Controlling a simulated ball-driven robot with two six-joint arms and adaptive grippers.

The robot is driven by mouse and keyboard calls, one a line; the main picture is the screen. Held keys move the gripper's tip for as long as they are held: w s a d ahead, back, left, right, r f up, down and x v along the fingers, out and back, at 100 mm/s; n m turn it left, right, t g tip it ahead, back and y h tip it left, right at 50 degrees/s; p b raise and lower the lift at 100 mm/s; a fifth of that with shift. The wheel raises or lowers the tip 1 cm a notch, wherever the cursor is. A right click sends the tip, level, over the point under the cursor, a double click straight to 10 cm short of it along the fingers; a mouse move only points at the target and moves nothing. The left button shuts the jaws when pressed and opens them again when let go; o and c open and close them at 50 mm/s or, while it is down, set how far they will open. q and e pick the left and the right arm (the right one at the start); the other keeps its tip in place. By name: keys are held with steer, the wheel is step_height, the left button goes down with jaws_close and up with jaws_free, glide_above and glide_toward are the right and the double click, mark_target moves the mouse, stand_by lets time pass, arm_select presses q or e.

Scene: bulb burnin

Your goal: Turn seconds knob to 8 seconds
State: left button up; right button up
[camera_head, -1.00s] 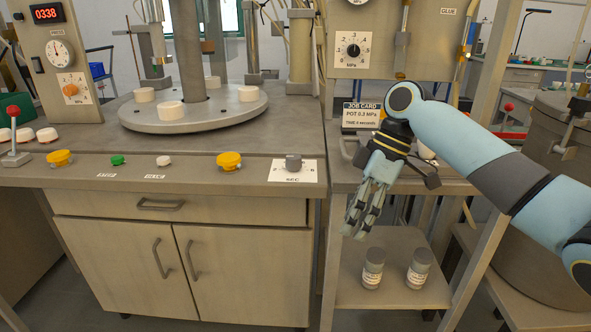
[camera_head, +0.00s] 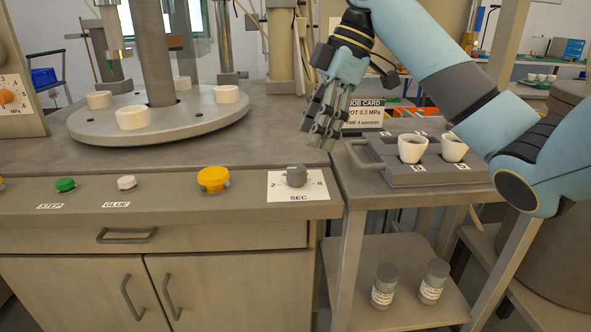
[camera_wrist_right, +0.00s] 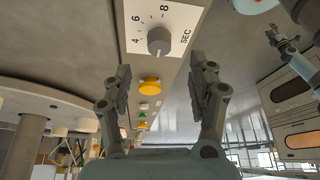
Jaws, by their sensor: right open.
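The seconds knob (camera_head: 296,175) is a small grey knob on a white SEC plate (camera_head: 312,191) at the right end of the console front. My left gripper is not in view.
A yellow button (camera_head: 213,179) is left of the knob, with a white button (camera_head: 127,182) and a green button (camera_head: 65,185) farther left. A job card (camera_head: 362,113) reads 4 seconds. A grey tray (camera_head: 425,174) holding white cups stands at right.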

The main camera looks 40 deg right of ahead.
mark_target(297, 168)
steer(key=b+x, duration=0.1)
steer(key=x, duration=0.4)
steer(key=shift+w+a+f, duration=0.1)
steer(key=shift+w+f, duration=0.05)
steer(key=shift+f, duration=0.1)
steer(key=shift+x, duration=0.9)
steer(key=c, duration=1.1)
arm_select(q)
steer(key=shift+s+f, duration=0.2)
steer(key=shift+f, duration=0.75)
arm_select(e)
steer(key=shift+c, duration=0.2)
